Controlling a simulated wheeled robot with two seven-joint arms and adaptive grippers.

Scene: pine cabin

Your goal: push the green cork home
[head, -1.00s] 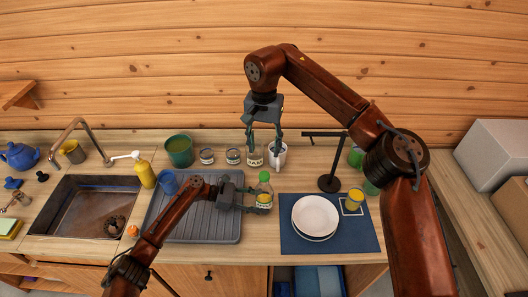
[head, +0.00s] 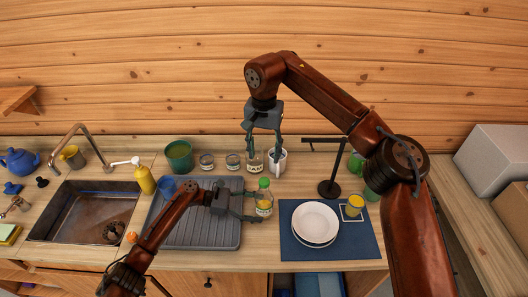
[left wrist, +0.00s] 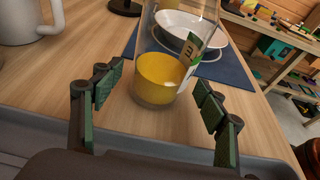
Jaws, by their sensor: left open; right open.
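The green cork (head: 263,183) tops a clear bottle (head: 264,206) with a label and yellow contents, upright on the counter just right of the drying rack. How deep the cork sits cannot be told. My right gripper (head: 264,155) is open and empty, hanging behind the bottle near a white mug (head: 278,160).
A black stand (head: 329,186) and a blue mat (head: 350,243) with white plates (head: 315,221) lie right of the bottle. The grey drying rack (head: 200,236) lies under my left arm.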

